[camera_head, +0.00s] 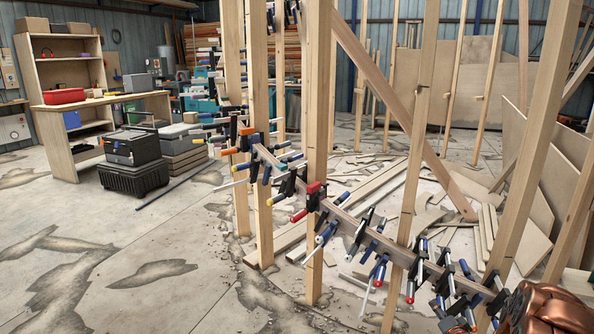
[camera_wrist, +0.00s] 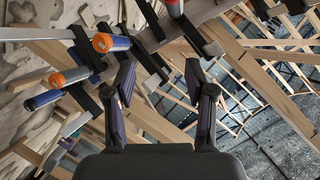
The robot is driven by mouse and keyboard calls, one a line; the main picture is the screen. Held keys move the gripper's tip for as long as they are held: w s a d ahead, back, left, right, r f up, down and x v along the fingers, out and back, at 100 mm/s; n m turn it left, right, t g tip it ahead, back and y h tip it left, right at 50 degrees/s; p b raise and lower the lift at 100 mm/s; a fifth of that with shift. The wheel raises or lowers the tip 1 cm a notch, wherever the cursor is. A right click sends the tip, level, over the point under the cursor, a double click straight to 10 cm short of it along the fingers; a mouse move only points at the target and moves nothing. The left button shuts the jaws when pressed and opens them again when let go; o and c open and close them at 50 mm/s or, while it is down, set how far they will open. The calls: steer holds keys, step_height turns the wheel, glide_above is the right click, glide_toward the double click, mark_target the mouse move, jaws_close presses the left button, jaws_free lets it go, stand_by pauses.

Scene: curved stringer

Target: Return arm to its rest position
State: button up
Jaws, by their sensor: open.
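My gripper (camera_wrist: 159,88) shows in the wrist view with its two dark fingers spread apart and nothing between them. A copper-coloured part of my arm (camera_head: 548,310) shows at the lower right corner, near the stringer's right end. My gripper's fingers are not clearly visible in the head view.
Upright wooden posts (camera_head: 318,150) and a diagonal brace (camera_head: 400,105) stand around the stringer. Scrap boards (camera_head: 465,215) litter the floor behind. A workbench (camera_head: 60,120) and black toolboxes (camera_head: 132,160) stand at the left. The concrete floor at front left (camera_head: 130,230) is clear.

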steer(key=s+a+r+n+g+p, duration=0.25)
steer(key=s+a+r+p, duration=0.2)
steer(key=r, duration=0.45)
steer(key=s+a+r+n+g+p, duration=0.2)
steer(key=s+a+r+g+p, duration=0.3)
steer(key=r, duration=0.5)
steer(key=s+a+r+n+g+p, duration=0.2)
steer(key=s+a+r+p, duration=0.3)
steer(key=r, duration=0.4)
steer(key=s+a+r+n+g+p, duration=0.1)
steer(key=s+a+r+g+p, duration=0.1)
steer(key=s+r, duration=0.5)
steer(key=s+a+r+n+g+p, duration=0.2)
steer(key=s+a+r+p, duration=0.3)
steer(key=s, duration=1.1)
steer(key=s+a+r+n+g+y+p, duration=0.1)
steer(key=s+a+r+n+g+p, duration=0.1)
steer(key=s+r, duration=0.6)
steer(key=s+a+g+p, duration=0.1)
steer(key=s+a+p, duration=0.1)
steer(key=s+a, duration=0.1)
steer(key=shift+s+r, duration=0.35)
steer(key=shift+s, duration=0.3)
